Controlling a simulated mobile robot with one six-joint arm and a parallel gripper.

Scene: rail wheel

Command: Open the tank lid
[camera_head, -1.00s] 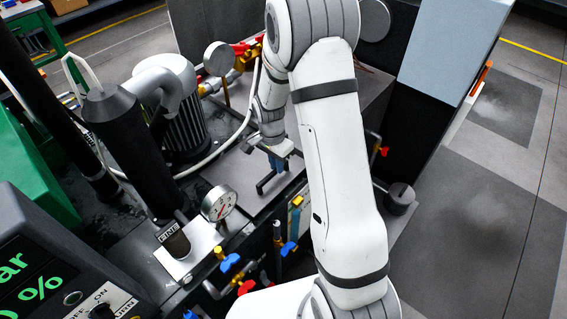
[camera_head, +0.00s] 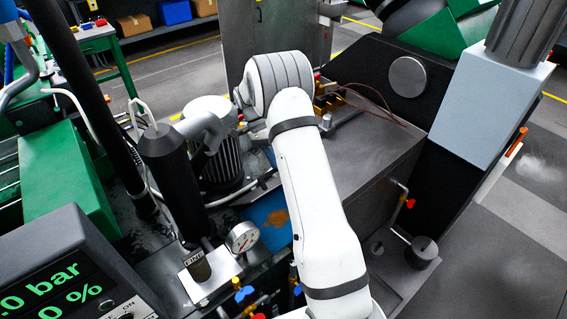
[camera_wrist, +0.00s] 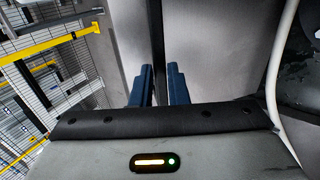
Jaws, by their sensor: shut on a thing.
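The tank (camera_head: 268,212) is uncovered in the head view, left of my arm. Its opening shows blue with an orange-brown patch. The tank lid (camera_wrist: 205,45) shows as a grey plate filling the middle of the wrist view. Its dark handle bar (camera_wrist: 157,45) runs between the blue fingers of my gripper (camera_wrist: 158,82). My gripper is shut on this handle. In the head view my arm hides the gripper and most of the lid, so I cannot tell the lid's exact angle there.
A black cylinder (camera_head: 172,180), a round gauge (camera_head: 242,237) and a ribbed motor (camera_head: 222,160) stand left of the tank. A grey cabinet top (camera_head: 375,145) lies right of my arm. A control box with a green display (camera_head: 60,285) is at the lower left.

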